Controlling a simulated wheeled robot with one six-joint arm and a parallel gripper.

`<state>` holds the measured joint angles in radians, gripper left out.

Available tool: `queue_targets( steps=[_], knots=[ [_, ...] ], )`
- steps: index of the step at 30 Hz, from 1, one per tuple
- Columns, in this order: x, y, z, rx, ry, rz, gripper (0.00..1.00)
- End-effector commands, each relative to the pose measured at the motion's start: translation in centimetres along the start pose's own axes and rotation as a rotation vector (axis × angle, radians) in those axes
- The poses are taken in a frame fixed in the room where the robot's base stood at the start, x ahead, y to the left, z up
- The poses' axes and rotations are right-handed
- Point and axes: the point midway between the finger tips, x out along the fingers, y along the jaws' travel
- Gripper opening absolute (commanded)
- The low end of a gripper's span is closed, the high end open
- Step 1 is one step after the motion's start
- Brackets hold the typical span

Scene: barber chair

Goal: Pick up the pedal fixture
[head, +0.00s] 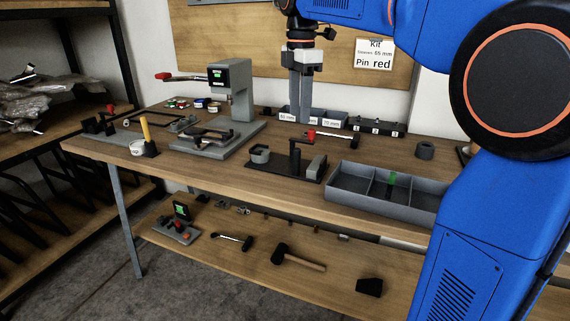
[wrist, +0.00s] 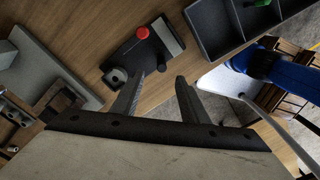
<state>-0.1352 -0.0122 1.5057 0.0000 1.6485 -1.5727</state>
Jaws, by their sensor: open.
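No label marks the pedal fixture; I cannot tell for sure which piece it is. A black base plate (head: 286,174) on the bench carries a grey cup, a post with a red-knobbed lever and a grey block. The same plate shows in the wrist view (wrist: 133,58), beyond my fingers. Another dark framed piece (head: 205,137) lies on the grey base of the press. My gripper (head: 300,119) points down above the back of the bench, behind the black plate in the head view. In the wrist view its fingers (wrist: 160,78) are apart, with nothing between them.
A grey press (head: 232,86) stands at the back left. A divided grey tray (head: 345,183) is at the front right, and labelled bins (head: 325,121) stand along the back. A yellow-handled tool (head: 146,130) is at the left. A lower shelf holds a mallet (head: 300,258).

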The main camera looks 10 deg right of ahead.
Motion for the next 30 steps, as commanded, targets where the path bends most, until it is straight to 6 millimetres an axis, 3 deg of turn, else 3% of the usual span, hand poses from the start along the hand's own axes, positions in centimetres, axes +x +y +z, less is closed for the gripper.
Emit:
queue_targets(
  steps=[15,23,30],
  knots=[
    [8.8,-0.1,-0.1,0.002,0.000,-0.001,0.40],
    [10.4,-0.1,-0.1,0.002,0.000,0.000,0.40],
    [13.3,-0.6,-1.0,0.002,0.000,-0.001,0.40]
  ],
)
